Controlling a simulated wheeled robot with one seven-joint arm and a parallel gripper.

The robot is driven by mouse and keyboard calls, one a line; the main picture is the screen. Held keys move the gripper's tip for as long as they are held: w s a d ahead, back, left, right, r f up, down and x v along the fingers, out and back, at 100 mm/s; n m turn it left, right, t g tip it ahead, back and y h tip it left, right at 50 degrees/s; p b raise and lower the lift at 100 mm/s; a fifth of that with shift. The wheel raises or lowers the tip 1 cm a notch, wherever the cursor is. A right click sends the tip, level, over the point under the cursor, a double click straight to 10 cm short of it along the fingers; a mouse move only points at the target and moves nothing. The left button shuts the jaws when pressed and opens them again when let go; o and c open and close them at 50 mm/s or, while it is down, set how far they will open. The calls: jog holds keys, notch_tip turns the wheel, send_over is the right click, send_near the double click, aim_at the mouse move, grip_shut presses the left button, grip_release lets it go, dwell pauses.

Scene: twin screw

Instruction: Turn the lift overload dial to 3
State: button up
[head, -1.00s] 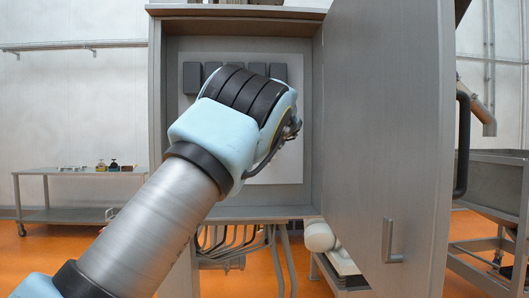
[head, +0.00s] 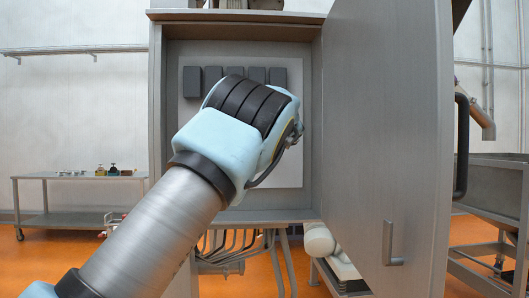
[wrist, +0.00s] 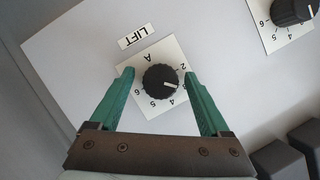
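The lift overload dial (wrist: 160,80) is a round black knob with a white pointer mark, on a white square scale plate below a "LIFT" label (wrist: 136,36). Its mark points right and slightly down, below the 2 and above the 4. The 3 is not clearly readable near the right finger. My gripper (wrist: 159,74) is open, its green fingers on either side of the dial, with gaps visible in the wrist view. In the head view my wrist hides the fingers and the dial on the cabinet's pale panel (head: 292,170).
A second black dial (wrist: 292,10) is at the upper right of the wrist view. Dark blocks (head: 192,80) line the panel's top. The open cabinet door (head: 385,130) stands close on the right. The cabinet's side wall (head: 157,110) bounds the left.

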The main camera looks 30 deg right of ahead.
jog(key=b+v, duration=0.5)
jog(key=v, duration=0.5)
jog(key=shift+s, duration=0.4)
jog(key=shift+a+r, duration=0.1)
